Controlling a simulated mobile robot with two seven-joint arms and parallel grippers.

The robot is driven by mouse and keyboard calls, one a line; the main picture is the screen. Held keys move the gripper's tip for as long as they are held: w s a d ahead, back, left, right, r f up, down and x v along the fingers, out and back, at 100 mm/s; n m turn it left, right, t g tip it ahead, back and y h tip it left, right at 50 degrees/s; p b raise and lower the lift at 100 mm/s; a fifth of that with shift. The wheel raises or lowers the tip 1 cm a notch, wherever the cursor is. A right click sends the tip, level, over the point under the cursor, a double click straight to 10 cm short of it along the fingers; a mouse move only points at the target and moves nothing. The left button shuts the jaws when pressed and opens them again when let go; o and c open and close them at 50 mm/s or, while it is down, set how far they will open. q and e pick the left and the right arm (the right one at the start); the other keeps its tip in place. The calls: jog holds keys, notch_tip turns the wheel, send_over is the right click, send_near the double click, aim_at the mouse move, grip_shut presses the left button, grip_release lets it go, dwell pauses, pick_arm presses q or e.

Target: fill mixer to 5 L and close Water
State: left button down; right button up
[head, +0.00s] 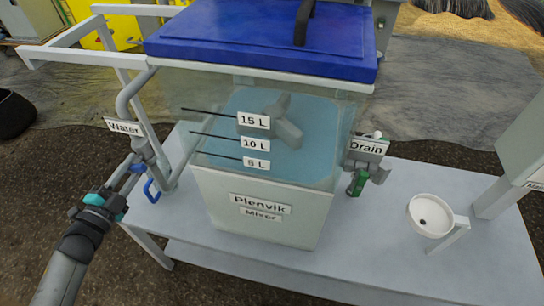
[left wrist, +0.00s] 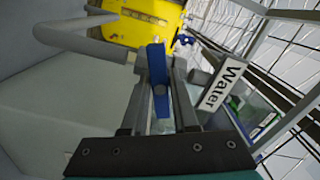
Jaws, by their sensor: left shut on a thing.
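The Plenvik mixer (head: 260,222) is a tank with a clear upper part and marks at 15 L, 10 L and 5 L (head: 256,163). Pale blue water (head: 300,110) shows behind the marks, above and below the 5 L label; its exact level is hard to read. The Water label (head: 124,127) hangs on the grey pipe left of the tank. My left gripper (head: 128,173) is shut on the blue Water valve handle (left wrist: 158,75) below that label. In the left wrist view the handle stands between the fingers (left wrist: 160,95). My right gripper is out of view.
The Drain label (head: 367,147) and its green-handled valve (head: 357,183) are at the tank's right. A white cup-shaped holder (head: 430,215) stands on the grey bench (head: 400,265). A blue lid (head: 260,38) covers the tank.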

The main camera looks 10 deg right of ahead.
pick_arm(q)
jog(key=n+p, duration=0.2)
jog(key=n, duration=0.3)
jog(key=shift+r+n, duration=0.15)
jog(key=shift+n, duration=0.15)
jog(key=n+p, duration=0.1)
jog(key=n, duration=0.3)
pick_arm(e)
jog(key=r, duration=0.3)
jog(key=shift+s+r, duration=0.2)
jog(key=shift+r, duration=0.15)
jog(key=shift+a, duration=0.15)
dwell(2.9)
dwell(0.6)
